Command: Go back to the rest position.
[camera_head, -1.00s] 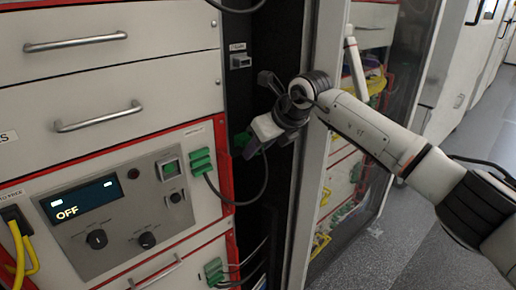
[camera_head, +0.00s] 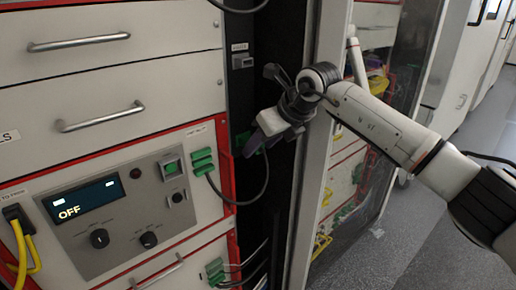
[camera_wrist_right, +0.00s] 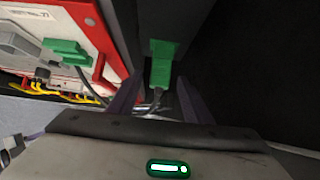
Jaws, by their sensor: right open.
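My right gripper (camera_head: 252,112) is in front of the dark gap in the cabinet, right of the red-framed cycler panel in the head view. In the right wrist view its two fingers (camera_wrist_right: 158,98) stand apart. A green connector (camera_wrist_right: 162,65) on a dark upright part shows beyond and between the fingers; I see no contact with it. My left gripper is not in view.
The cycler panel has a display (camera_head: 82,200) reading OFF. A green plug (camera_head: 202,162) with a dark looping cable (camera_head: 262,185) is at its right edge. A cabinet frame post (camera_head: 312,150) stands close to my right arm. Floor (camera_head: 400,240) is open at right.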

